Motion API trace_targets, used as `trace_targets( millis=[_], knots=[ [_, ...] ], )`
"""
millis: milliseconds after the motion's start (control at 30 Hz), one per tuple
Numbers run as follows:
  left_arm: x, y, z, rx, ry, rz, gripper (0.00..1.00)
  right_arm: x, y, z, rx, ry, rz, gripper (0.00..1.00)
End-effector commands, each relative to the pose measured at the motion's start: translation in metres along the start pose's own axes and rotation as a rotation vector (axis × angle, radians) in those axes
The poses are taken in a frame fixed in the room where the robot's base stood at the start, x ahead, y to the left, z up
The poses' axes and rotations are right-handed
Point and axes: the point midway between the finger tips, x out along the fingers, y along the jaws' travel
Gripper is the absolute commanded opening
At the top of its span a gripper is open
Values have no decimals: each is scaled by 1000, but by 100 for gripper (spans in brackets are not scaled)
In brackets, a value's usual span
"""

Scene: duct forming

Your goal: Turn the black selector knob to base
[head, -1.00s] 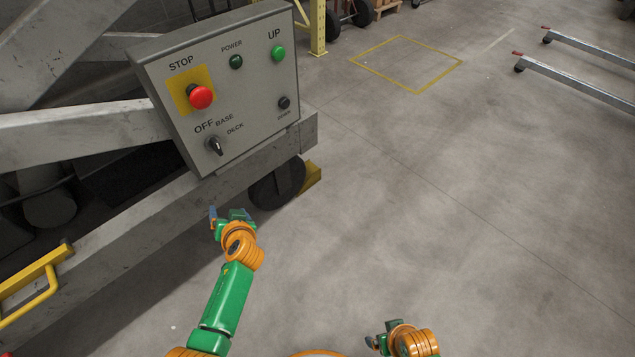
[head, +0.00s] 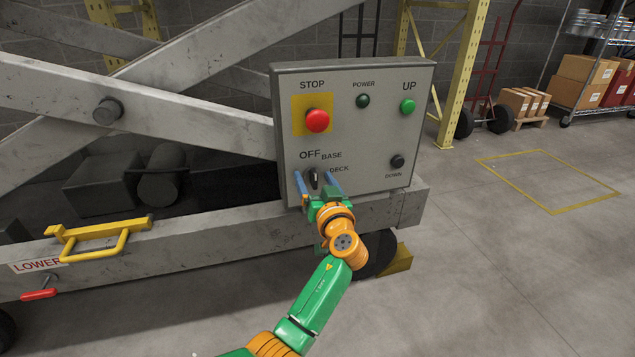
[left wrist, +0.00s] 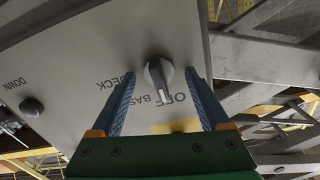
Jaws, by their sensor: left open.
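The black selector knob (head: 315,178) sits low on the left of the grey control panel (head: 375,140), under the labels OFF, BASE and DECK. In the left wrist view the knob (left wrist: 158,75) shows a pale pointer line that lies roughly toward OFF. My left gripper (head: 313,174) is open in front of the panel, one blue finger on each side of the knob. In the left wrist view the gripper (left wrist: 160,73) has the knob between its fingertips, with gaps visible on both sides. My right gripper is out of view.
The red STOP button (head: 317,121) is above the knob, and the black DOWN button (head: 397,161) is to its right. A yellow handle (head: 98,240) sticks out at the left.

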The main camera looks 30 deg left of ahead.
Motion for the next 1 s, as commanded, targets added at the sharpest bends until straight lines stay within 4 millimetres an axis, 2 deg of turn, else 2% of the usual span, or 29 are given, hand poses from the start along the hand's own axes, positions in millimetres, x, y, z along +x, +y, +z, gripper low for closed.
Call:
trace_targets(
  millis=[33,300,667,1000],
  knots=[
    [0,0,0,0,0,0,71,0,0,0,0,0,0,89],
    [0,0,0,1,-1,1,0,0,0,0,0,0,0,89],
    [0,0,1,71,-2,1,0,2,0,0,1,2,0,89],
    [-1,1,0,333,-3,2,0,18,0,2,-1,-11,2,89]
  ],
)
